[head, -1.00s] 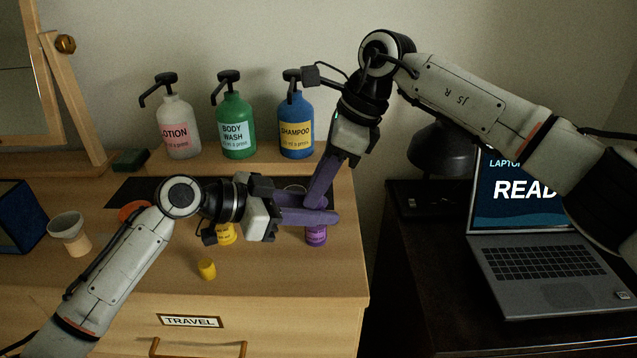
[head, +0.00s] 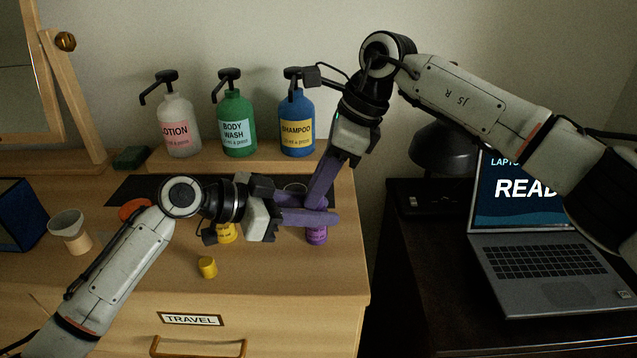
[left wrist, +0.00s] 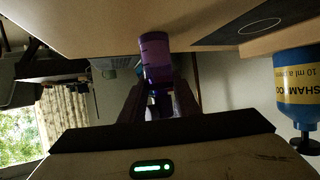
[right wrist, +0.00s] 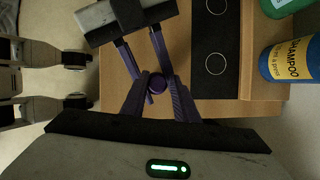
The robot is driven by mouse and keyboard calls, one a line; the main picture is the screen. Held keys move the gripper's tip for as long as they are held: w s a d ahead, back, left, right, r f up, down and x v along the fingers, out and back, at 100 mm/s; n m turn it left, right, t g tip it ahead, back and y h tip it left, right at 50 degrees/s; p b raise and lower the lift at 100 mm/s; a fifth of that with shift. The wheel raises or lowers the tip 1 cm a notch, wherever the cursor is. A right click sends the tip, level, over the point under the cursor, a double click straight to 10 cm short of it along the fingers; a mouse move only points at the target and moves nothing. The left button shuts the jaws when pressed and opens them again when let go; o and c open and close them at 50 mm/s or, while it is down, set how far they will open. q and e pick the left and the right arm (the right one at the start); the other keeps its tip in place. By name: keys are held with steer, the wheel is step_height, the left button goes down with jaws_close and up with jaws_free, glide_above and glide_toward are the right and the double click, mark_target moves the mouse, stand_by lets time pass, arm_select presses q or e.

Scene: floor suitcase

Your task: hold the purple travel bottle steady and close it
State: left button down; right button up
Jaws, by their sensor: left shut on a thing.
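The purple travel bottle (head: 317,234) stands upright near the front right of the dresser top. My left gripper (head: 328,217) is shut on it from the left; the bottle also shows between the fingers in the left wrist view (left wrist: 156,58). My right gripper (head: 314,205) points down at the bottle's top from above. In the right wrist view its fingertips are on both sides of a round purple top (right wrist: 157,82). I cannot tell whether they press on it, or whether that top is a cap. The fingers hide the bottle's neck in the head view.
A yellow bottle (head: 226,234) stands behind my left gripper, with a loose yellow cap (head: 207,267) in front. Lotion (head: 179,130), body wash (head: 237,130) and shampoo (head: 297,130) pump bottles stand on the back ledge. A cup (head: 68,226) is at left, a laptop (head: 540,262) at right.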

mark_target(320, 206)
steer(key=shift+h, duration=0.3)
steer(key=f, duration=0.2)
steer(key=s+f, duration=0.1)
steer(key=f, duration=0.1)
steer(key=shift+d, duration=0.2)
steer(key=shift+o, duration=1.1)
steer(key=r+n+h, duration=0.1)
steer(key=r+n, duration=0.2)
steer(key=n, duration=0.5)
steer(key=r+n+h, duration=0.1)
steer(key=r+n, duration=0.3)
steer(key=n, duration=0.4)
steer(key=r+n+h, duration=0.2)
steer(key=r+n, duration=0.2)
steer(key=n, duration=0.4)
steer(key=shift+w+a+r+g, duration=0.2)
steer(key=shift+w+a+g, duration=0.1)
steer(key=shift+a, duration=0.1)
steer(key=shift+f, duration=4.05)
